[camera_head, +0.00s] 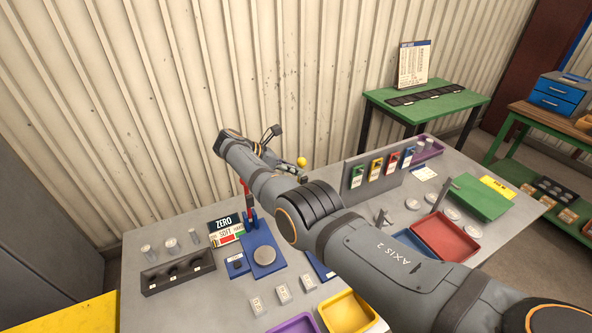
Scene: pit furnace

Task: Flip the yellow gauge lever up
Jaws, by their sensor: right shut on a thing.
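The yellow gauge lever shows as a round yellow knob (301,162), raised above the back of the grey bench. My right arm comes in from the lower right and bends back at the wrist. My right gripper (290,171) is at the knob, shut on the yellow gauge lever; the wrist hides most of the grip and the lever's shaft. The gauge stand has a blue base with a round grey plate (265,256) and a red upright (247,201); my arm covers its upper part. My left gripper is not in view.
A ZERO SET sign (224,230) stands left of the stand. Yellow (347,313) and red (445,238) trays lie near my arm. A panel with coloured tags (375,174) stands behind. A corrugated wall closes the back.

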